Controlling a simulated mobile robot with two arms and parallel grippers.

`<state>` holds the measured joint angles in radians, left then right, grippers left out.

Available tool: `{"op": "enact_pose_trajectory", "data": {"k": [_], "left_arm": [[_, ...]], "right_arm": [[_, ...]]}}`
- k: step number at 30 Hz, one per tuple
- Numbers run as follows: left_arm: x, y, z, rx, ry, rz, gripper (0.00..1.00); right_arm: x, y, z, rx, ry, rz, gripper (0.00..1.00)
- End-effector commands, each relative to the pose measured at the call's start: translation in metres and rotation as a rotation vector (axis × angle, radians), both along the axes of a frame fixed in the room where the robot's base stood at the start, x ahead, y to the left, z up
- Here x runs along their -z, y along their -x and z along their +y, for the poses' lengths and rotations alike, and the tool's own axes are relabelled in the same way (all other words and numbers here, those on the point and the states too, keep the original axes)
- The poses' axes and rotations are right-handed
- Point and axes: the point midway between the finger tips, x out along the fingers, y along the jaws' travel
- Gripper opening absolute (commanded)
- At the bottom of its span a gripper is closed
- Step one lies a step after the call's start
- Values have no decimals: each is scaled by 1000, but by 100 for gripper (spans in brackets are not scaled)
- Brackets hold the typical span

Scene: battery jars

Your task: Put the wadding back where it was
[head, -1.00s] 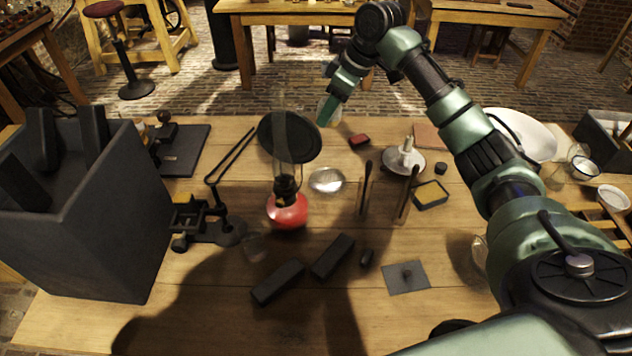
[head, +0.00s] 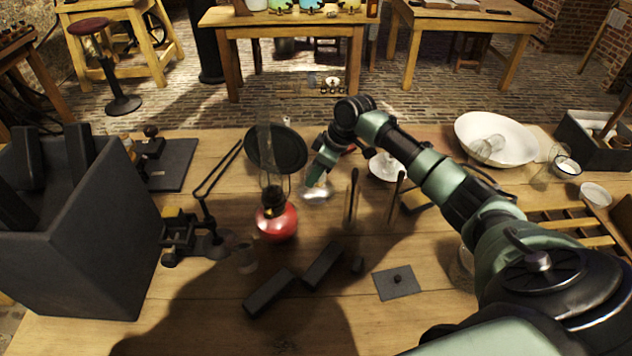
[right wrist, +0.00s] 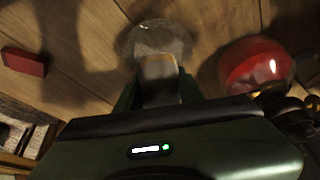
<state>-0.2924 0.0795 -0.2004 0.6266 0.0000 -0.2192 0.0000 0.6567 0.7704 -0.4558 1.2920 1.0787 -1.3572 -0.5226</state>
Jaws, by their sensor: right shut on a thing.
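My right gripper (head: 316,180) is low over the middle of the table, beside the red-based lamp (head: 277,222). In the right wrist view its fingers (right wrist: 160,92) are shut on a pale, greyish piece (right wrist: 160,68) with a yellowish edge. I take this to be the wadding, but its form is unclear. A round, clear glass dish (right wrist: 157,36) lies just beyond the held piece; in the head view it shows partly under the gripper (head: 318,196). I cannot tell whether piece and dish touch. My left gripper is out of view.
The lamp's tall glass and a dark round disc (head: 276,149) stand left of the gripper. Two thin upright rods (head: 352,196) stand close on its right. Dark blocks (head: 268,291) lie nearer me. A red block (right wrist: 23,62) shows in the wrist view.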

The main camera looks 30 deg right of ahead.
Motion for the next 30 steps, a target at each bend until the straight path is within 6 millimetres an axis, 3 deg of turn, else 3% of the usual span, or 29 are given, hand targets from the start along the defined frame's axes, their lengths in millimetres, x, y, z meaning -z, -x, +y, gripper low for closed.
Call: {"op": "enact_pose_trajectory", "data": {"k": [7,19,20,30], "left_arm": [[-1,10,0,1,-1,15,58],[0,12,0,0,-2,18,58],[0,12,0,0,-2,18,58],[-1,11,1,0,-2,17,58]], "right_arm": [[35,1,0,1,0,3,5],[41,1,0,0,1,1,5],[40,0,0,-1,1,1,46],[37,0,0,0,1,0,46]]}}
